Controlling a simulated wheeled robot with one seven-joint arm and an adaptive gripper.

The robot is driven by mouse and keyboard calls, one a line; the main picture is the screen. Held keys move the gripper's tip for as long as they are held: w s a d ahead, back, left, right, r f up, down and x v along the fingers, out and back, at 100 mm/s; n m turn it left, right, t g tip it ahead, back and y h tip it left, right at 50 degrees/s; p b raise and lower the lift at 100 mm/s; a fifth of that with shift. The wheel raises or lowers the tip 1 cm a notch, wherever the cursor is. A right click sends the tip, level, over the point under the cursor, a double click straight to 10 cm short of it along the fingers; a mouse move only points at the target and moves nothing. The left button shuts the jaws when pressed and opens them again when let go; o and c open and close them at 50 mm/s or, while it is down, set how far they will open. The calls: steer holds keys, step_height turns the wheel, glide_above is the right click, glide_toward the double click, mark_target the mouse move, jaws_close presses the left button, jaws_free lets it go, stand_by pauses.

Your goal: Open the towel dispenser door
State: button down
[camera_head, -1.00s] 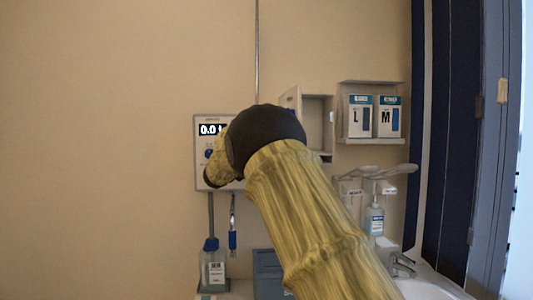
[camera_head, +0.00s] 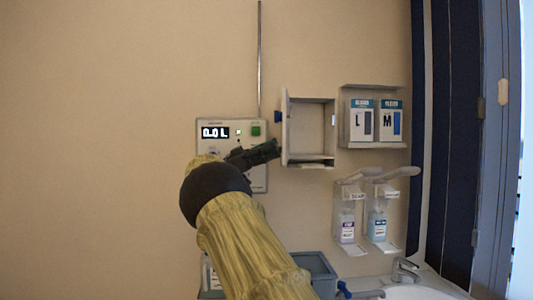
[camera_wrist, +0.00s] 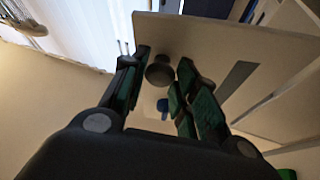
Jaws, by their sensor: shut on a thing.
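The towel dispenser (camera_head: 311,128) is a pale wall box in the head view. Its door (camera_head: 284,130) is hinged at the left and swung out from the box, seen nearly edge-on, so the hollow inside shows. My gripper (camera_head: 276,148) is at the door's outer left side. In the wrist view, the fingers of my gripper (camera_wrist: 157,88) are on either side of a dark round knob (camera_wrist: 160,72) on the pale door panel (camera_wrist: 215,50), shut on it. A small blue part (camera_wrist: 162,106) shows beyond the fingers; it also shows at the door's left in the head view (camera_head: 278,118).
A wall panel with a display (camera_head: 215,132) is left of the dispenser, behind my arm. A glove box holder (camera_head: 375,120) is close on the right. Soap dispensers (camera_head: 362,210) and a sink (camera_head: 425,290) are below right. The wall at left is bare.

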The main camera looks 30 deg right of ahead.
steer(key=shift+r, duration=0.15)
steer(key=c, duration=1.1)
jaws_free()
steer(key=shift+d, duration=0.15)
steer(key=shift+w, duration=0.1)
steer(key=v, duration=0.7)
steer(key=shift+w+f, duration=0.15)
steer(key=shift+f, duration=0.05)
